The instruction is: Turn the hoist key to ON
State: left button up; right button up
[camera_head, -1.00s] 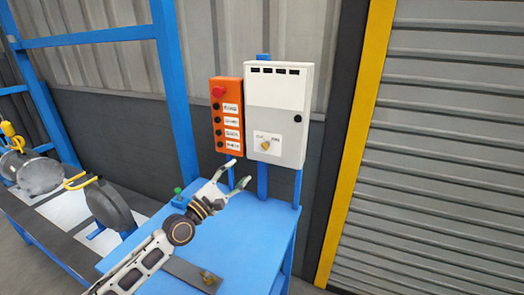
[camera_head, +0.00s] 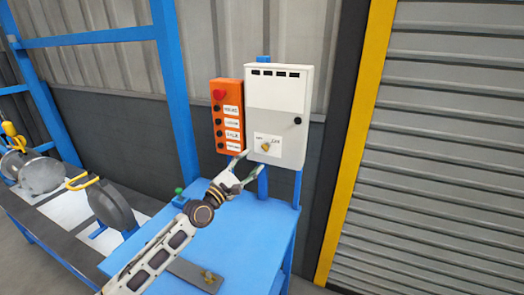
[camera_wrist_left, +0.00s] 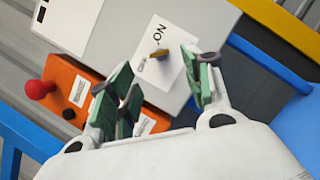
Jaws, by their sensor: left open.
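The hoist key (camera_head: 266,147) is a small brass-coloured key on a white label low on the front of the white control box (camera_head: 275,95). My right gripper is not in view.
An orange button panel (camera_head: 228,115) with a red knob (camera_head: 218,93) stands directly left of the box. Blue posts frame the left side.

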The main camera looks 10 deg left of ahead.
aim_at(264, 149)
pick_arm(q)
jog(key=shift+x, duration=1.15)
jog(key=shift+p+x, duration=0.4)
jog(key=shift+x, duration=1.25)
jog(key=shift+w+d+r, duration=0.2)
jog(key=shift+w, duration=0.25)
jog(key=shift+w+d, duration=0.15)
jog(key=shift+w, duration=0.1)
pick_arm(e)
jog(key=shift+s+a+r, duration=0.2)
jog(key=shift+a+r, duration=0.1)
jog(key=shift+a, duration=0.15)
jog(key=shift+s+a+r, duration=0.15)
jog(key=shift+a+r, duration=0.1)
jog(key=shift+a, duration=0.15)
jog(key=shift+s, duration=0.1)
